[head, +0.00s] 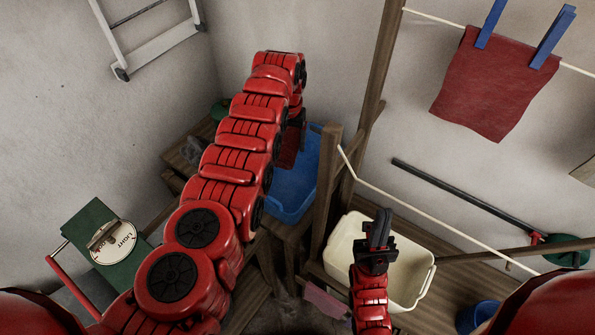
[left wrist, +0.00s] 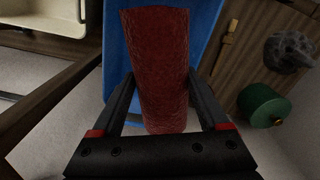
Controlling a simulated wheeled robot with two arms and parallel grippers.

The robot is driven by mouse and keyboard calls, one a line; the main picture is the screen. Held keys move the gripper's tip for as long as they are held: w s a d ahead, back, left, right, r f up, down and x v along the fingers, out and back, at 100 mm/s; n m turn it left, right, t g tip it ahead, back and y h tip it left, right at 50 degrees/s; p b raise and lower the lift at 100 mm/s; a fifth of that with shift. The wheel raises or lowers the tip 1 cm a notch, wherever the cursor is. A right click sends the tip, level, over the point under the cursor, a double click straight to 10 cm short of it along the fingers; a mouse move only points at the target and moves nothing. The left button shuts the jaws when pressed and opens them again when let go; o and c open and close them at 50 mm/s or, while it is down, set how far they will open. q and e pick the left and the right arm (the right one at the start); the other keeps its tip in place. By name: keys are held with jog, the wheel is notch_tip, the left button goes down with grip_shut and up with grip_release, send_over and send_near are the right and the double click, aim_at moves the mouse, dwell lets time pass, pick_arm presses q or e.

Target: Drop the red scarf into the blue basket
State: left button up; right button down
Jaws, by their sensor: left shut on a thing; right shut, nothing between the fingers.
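The red scarf (left wrist: 158,60) hangs as a long strip between the two fingers of my left gripper (left wrist: 161,82), which is shut on it. The blue basket (left wrist: 113,40) lies behind the scarf in the left wrist view. In the head view the basket (head: 292,190) stands past my left arm, which hides its left part. A bit of the scarf (head: 289,154) shows over the basket's far left part there; my left gripper is largely hidden by the arm. I cannot tell whether the scarf touches the basket. My right gripper (head: 379,230) is shut and empty over the cream tub.
The cream tub (head: 345,240) stands right of a wooden post (head: 325,185). A red cloth (head: 490,85) hangs by blue pegs (head: 553,38) on a line. A green spool (left wrist: 264,105) and a grey lump (left wrist: 290,52) are beside the basket. A green box (head: 95,240) is at left.

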pick_arm(q)
notch_tip(320, 180, down, 4)
jog(key=b, duration=0.3)
jog(key=shift+s+f+b, duration=0.1)
jog(key=shift+f+b, duration=0.15)
jog(key=shift+b, duration=0.15)
jog(key=shift+f+b, duration=0.35)
jog(key=shift+f, duration=0.1)
jog(key=o, duration=1.4)
jog(key=shift+r, duration=0.1)
